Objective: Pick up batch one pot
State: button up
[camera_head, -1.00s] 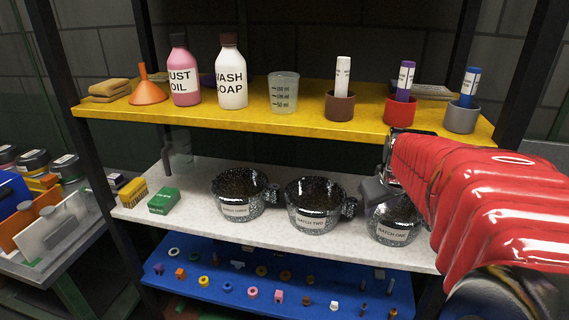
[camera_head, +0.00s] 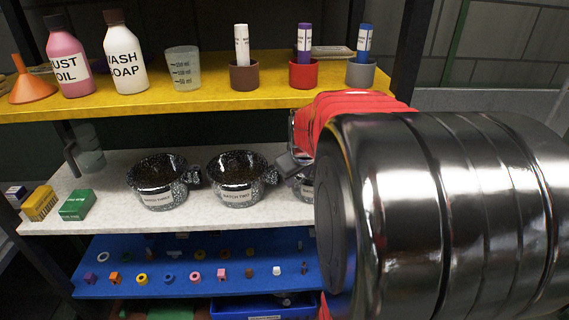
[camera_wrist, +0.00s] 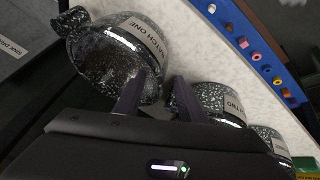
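The batch one pot (camera_wrist: 115,62), speckled black and white with a "BATCH ONE" label, fills the upper left of the wrist view. In the head view only a sliver of the pot (camera_head: 307,190) shows, on the white shelf behind my arm. My gripper (camera_wrist: 157,95) has its two dark fingers apart. One finger overlaps the pot's near side and the other is just past its edge, toward the batch two pot. I cannot tell whether they touch the pot. In the head view my gripper (camera_head: 290,165) is mostly hidden.
The batch two pot (camera_head: 240,180) and batch three pot (camera_head: 160,182) stand to the left on the white shelf (camera_head: 100,165). The yellow shelf (camera_head: 205,98) above holds bottles and cups. The blue shelf (camera_head: 125,255) below holds small parts.

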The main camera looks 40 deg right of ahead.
jog(key=shift+x, duration=0.95)
grip_shut()
jog(key=shift+r, duration=0.15)
dwell(0.9)
